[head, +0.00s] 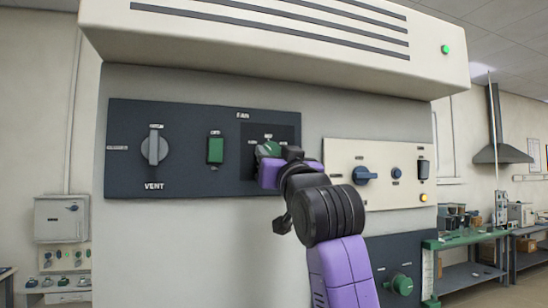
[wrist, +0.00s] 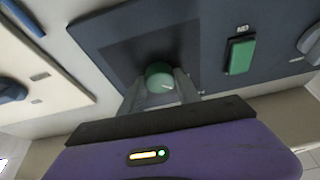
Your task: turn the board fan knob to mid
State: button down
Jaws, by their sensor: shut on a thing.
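The board fan knob is a green knob (head: 270,148) on a darker square at the right of the dark panel, under the FAN label. In the head view my gripper (head: 268,160) covers part of it. In the wrist view the green knob (wrist: 159,76) sits between the two grey fingers of my gripper (wrist: 160,92), which are shut on it. A light pointer mark shows on the knob's face in the wrist view. My gripper hides much of the knob and its lower scale, so I cannot read its setting for certain.
Left on the dark panel (head: 180,185) are a grey VENT knob (head: 154,148) and a green rocker switch (head: 215,149). A cream panel (head: 385,195) to the right has a blue knob (head: 364,176). Another green knob (head: 402,284) is below. A vented hood overhangs above.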

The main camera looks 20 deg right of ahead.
jog(key=m+h, duration=0.1)
jog(key=m, duration=0.1)
jog(key=m+h, duration=0.1)
jog(key=m, duration=0.1)
jog(key=m+h, duration=0.1)
jog(key=m, duration=0.1)
jog(key=shift+a+m+g+b, duration=0.3)
jog(key=shift+g, duration=0.1)
jog(key=m+h, duration=0.1)
jog(key=m, duration=0.1)
jog(key=m+g+h, duration=0.1)
jog(key=m, duration=0.2)
jog(key=shift+r+m+g+h, duration=0.1)
jog(key=shift+m+g+h, duration=0.2)
jog(key=shift+h, duration=0.1)
jog(key=shift+m, duration=0.3)
jog(key=c, duration=0.9)
grip_release()
jog(key=shift+o, duration=0.2)
jog(key=shift+s, duration=0.1)
